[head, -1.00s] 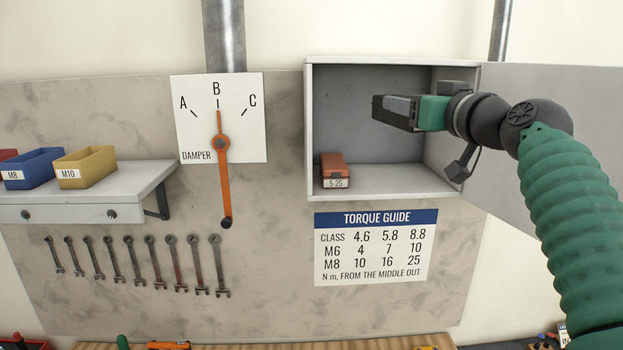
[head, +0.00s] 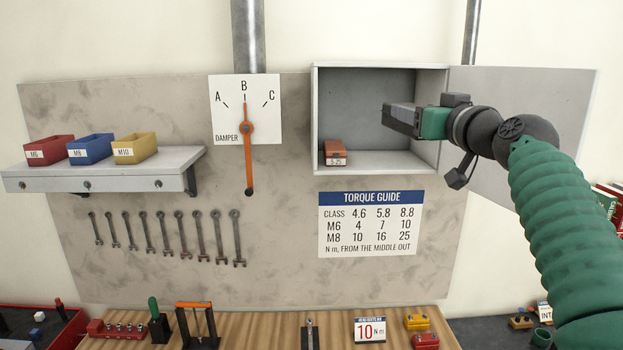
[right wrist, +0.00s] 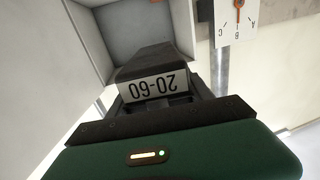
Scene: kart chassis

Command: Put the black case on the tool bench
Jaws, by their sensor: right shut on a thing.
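The black case (right wrist: 150,62), with a white label reading 20-60, is held in my right gripper in the right wrist view. In the head view my right gripper (head: 402,118) is in front of the open grey wall cabinet and hides most of the case. The gripper is shut on the case. The wooden tool bench (head: 262,326) runs along the bottom of the head view, below the wall panel. My left gripper is not in view.
The cabinet (head: 378,165) holds a red-brown case (head: 335,152) labelled 5-25, and its door (head: 520,100) stands open to the right.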

